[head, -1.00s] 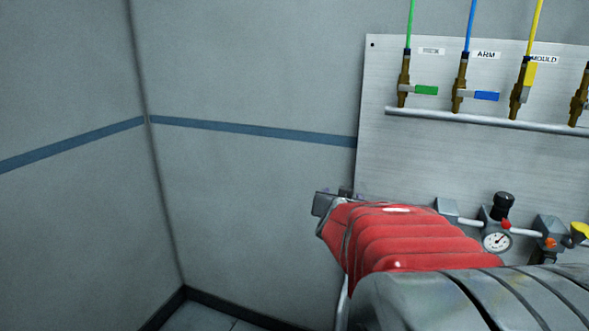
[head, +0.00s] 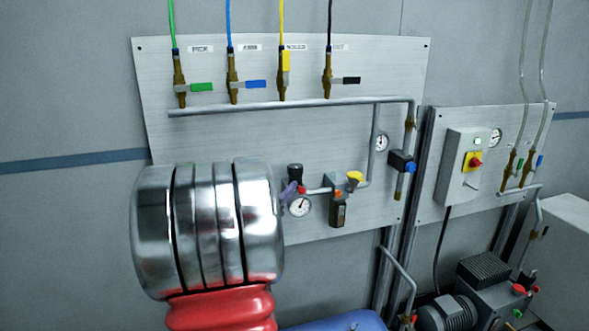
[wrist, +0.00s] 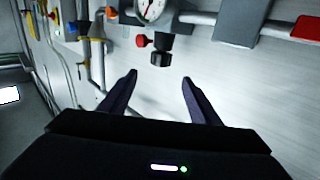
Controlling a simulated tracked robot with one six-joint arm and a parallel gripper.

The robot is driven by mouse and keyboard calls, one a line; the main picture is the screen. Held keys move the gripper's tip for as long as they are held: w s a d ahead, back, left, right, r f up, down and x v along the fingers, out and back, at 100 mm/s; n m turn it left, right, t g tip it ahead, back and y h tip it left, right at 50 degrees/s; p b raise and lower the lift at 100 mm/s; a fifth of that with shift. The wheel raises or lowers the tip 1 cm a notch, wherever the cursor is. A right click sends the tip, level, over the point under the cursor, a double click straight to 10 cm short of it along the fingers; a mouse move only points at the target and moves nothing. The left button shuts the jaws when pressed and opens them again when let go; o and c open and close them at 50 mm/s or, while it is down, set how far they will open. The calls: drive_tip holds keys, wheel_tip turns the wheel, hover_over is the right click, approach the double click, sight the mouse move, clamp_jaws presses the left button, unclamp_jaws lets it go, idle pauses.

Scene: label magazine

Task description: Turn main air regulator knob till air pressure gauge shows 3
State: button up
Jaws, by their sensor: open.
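A black regulator knob (head: 295,171) stands on top of the air unit on the left metal panel. Its round white pressure gauge (head: 299,206) is just below; the numbers are too small to read. In the wrist view the black knob (wrist: 161,58) lies just beyond the fingertips, roughly between them, with the gauge (wrist: 153,9) cut by the top edge. My gripper (wrist: 159,77) is open and empty, its two dark fingers apart. In the head view my arm hides most of the gripper; a purplish finger shows beside the knob.
A red knob (wrist: 143,40) sits close by the black knob. Valves with coloured handles line the pipe (head: 290,104) above.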

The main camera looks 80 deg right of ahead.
sight(292, 170)
drive_tip(key=d, duration=0.4)
drive_tip(key=s+d, duration=0.1)
drive_tip(key=d, duration=0.8)
drive_tip(key=shift+s+d, duration=0.3)
drive_tip(key=shift+s, duration=0.05)
drive_tip(key=shift+c, duration=0.3)
drive_tip(key=c, duration=1)
